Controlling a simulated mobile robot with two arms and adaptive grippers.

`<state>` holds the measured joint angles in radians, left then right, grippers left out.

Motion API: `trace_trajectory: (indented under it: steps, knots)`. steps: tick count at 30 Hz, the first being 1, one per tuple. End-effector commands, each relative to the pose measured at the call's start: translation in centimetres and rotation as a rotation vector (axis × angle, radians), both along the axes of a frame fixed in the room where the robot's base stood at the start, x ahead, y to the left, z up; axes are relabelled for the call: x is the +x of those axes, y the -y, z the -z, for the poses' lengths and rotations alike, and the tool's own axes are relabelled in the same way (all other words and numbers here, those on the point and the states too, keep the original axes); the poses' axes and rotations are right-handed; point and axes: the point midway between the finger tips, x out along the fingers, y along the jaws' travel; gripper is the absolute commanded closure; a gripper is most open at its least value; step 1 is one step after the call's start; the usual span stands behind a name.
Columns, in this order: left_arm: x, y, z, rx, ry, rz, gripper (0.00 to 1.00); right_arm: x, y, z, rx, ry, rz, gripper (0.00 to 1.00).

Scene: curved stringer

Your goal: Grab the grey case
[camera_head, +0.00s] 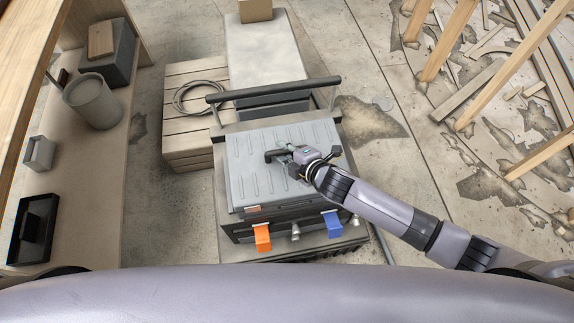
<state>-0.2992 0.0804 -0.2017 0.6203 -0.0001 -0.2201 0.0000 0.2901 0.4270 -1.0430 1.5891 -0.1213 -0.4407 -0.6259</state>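The grey case (252,179) sits in the middle of the head view, with a ribbed grey lid and a dark handle (274,155) on top. An orange latch (262,237) and a blue latch (332,224) hang on its front side. My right gripper (287,153) is over the lid at the handle, its fingers at the handle's right part. The fingers are too small and overlapped to tell whether they are closed on it. My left gripper is not in view.
A dark push bar (273,89) stands behind the case. A wooden crate (188,138) with coiled cable is at left. A shelf (105,165) holding a grey bucket (93,101) and boxes runs along the left. Wooden posts (450,38) and scattered boards are at right.

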Motion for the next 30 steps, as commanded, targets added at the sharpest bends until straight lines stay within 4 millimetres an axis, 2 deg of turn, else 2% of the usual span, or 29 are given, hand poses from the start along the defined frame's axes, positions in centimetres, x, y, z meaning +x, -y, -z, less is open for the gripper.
trace_trajectory:
  steps: [7, 16, 30]
  knots:
    - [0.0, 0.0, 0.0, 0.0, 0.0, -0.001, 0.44, 0.05, -0.09, 0.09, 0.0, -0.001, -0.001, 0.8]
    - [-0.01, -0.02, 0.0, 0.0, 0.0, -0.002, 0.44, 0.03, -0.06, 0.09, 0.0, -0.001, 0.0, 1.0]
    - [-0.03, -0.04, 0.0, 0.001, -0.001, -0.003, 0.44, 0.01, -0.05, 0.12, 0.0, -0.001, 0.0, 1.0]
